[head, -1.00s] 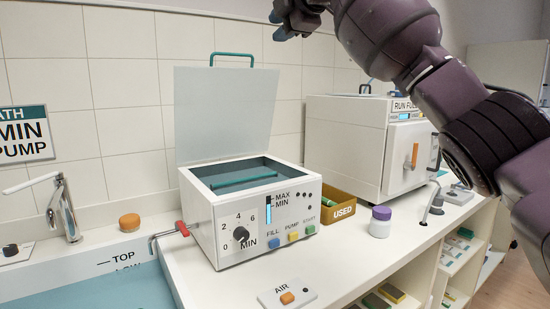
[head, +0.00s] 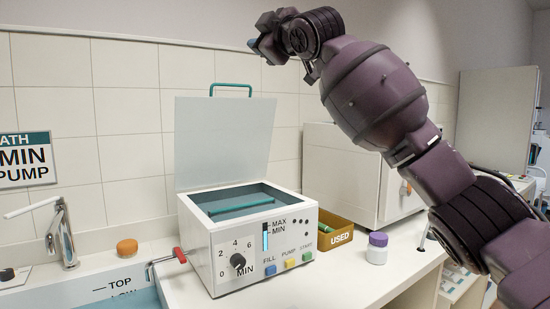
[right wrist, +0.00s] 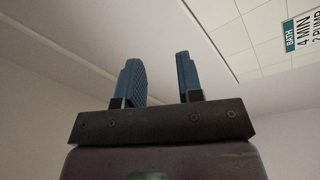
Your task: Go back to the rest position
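My right gripper (head: 265,42) is raised high near the top of the head view, above the open lid of the white bath machine. In the right wrist view its two blue fingers (right wrist: 160,82) stand apart with nothing between them, facing the wall and ceiling. The right arm comes in from the lower right and hides part of the white cabinet behind it. My left gripper is in neither current view.
The white bath machine (head: 285,240) stands on the counter with its lid (head: 225,140) up. A USED box (head: 336,240), a purple-capped jar (head: 377,250) and a white cabinet (head: 345,165) are to its right. A sink tap (head: 62,235) is at the left.

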